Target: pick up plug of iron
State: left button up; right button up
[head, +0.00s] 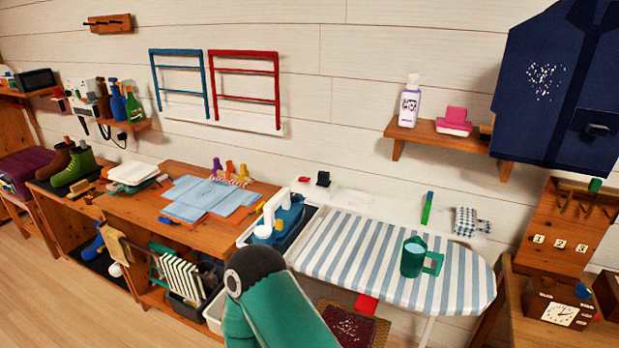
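A white and blue appliance that looks like the iron (283,214) stands at the left end of the striped ironing board (345,248), in a grey tray-like rest. A small black and red piece (323,179) sits behind it near the wall; it may be the plug, but it is too small to be sure. Neither of my grippers is in view. A teal link of my own arm rises at the bottom centre and hides part of the area in front of the iron.
A teal mug (413,258) stands on the ironing board. Left of the iron, a wooden bench (143,208) holds blue folded cloths (205,196). A wall shelf (440,135) carries a bottle (410,101) and a pink item.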

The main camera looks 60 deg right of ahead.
aim_at(323, 177)
jog(key=u, duration=0.1)
jog(key=i, duration=1.75)
jog(key=z, duration=1.75)
jog(key=k, duration=0.55)
jog(key=z, duration=0.2)
jog(key=i, duration=0.75)
